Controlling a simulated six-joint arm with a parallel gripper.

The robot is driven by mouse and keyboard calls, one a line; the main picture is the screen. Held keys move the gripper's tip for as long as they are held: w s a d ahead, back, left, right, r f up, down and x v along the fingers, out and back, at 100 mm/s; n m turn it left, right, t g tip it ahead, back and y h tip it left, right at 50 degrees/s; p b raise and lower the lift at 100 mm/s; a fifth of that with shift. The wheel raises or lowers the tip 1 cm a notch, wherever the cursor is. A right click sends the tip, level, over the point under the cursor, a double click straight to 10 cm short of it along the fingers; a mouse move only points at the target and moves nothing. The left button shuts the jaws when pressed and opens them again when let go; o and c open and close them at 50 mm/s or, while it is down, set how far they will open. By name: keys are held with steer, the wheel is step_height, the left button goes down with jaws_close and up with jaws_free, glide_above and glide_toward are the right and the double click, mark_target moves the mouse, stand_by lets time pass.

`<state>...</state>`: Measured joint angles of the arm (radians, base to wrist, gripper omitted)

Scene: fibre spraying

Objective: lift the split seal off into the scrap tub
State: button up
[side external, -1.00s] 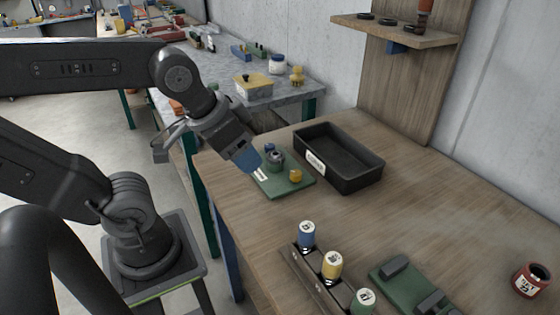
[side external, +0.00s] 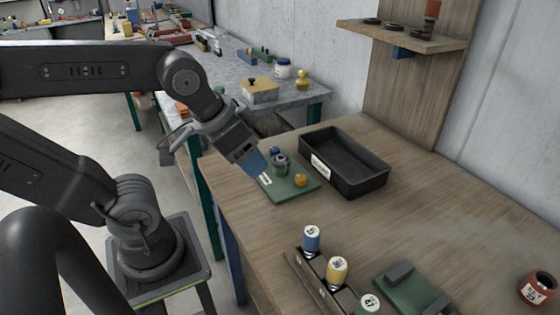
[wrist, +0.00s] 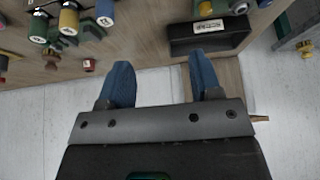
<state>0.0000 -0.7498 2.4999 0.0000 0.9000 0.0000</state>
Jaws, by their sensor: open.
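A green board (side external: 296,192) lies on the bench, bearing a grey round fitting (side external: 281,166), a small blue knob and a yellow knob (side external: 300,180). The split seal cannot be made out on the fitting. The black scrap tub (side external: 376,183) with a white label stands just right of the board; it also shows at the top of the wrist view (wrist: 236,42). My gripper (side external: 259,167), blue-fingered, appears beside the board's left edge in the side view, left of the fitting. In the wrist view the fingers (wrist: 160,66) are apart with nothing between them.
A rack with blue, yellow and green canisters (side external: 337,270) stands at the bench front, beside another green fixture (side external: 407,286). A red jar (side external: 538,289) is at the right. A shelf (side external: 402,33) holds black rings. The bench right of the tub is clear.

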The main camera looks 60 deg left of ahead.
steer(key=o, duration=0.4)
steer(key=m+g+y, duration=0.5)
steer(key=m+g, duration=0.1)
steer(key=m, duration=1.2)
glide_above(281, 157)
steer(key=d, duration=0.6)
step_height(281, 157, down, 5)
steer(key=shift+h, duration=0.3)
steer(key=x, duration=1.3)
steer(key=shift+w+a, duration=0.15)
steer(key=shift+a, duration=0.25)
